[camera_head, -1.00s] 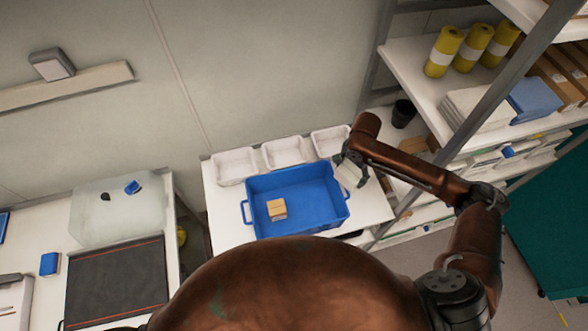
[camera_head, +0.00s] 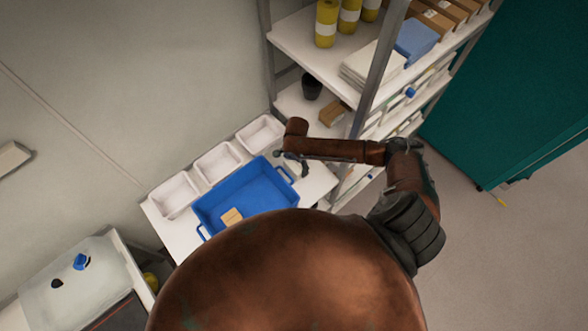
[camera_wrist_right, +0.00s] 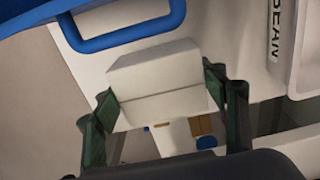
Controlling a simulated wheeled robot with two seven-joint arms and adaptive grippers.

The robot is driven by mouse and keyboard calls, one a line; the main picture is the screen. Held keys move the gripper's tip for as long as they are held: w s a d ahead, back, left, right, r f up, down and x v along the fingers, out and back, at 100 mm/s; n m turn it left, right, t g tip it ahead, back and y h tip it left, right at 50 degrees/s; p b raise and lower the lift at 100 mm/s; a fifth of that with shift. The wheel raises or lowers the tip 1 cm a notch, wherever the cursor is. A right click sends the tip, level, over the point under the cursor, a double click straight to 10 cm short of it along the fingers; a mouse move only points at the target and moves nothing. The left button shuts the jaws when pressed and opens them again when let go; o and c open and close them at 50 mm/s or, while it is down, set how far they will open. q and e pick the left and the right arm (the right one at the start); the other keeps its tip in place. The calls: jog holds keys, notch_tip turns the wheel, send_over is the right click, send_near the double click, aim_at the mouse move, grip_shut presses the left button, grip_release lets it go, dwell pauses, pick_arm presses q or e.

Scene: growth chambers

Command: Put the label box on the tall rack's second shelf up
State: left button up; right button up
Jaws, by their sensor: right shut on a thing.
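A plain white box (camera_wrist_right: 155,72), which I take to be the label box, sits between the fingers of my right gripper (camera_wrist_right: 162,92) in the right wrist view. In the head view my right gripper (camera_head: 298,166) is over the right end of the white table, beside the blue crate; the box cannot be made out there. The tall rack (camera_head: 372,75) stands to the right of the table. One of its shelves (camera_head: 290,100) carries a black cup and a brown carton; an upper shelf (camera_head: 300,38) carries yellow rolls. My left gripper is out of view.
The blue crate (camera_head: 202,205) holds a small tan box (camera_head: 231,216). White trays (camera_head: 218,160) line the table's back. The black cup (camera_head: 311,86) and brown carton (camera_head: 334,112) take up shelf room. A rack post (camera_head: 378,70) stands in front. A teal cabinet (camera_head: 500,80) is at right.

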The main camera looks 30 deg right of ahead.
notch_tip(320, 180, down, 3)
jog(key=shift+f, duration=0.45)
jog(key=o, duration=1.1)
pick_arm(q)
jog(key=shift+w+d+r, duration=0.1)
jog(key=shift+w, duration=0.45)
pick_arm(e)
jog(key=shift+o, duration=0.6)
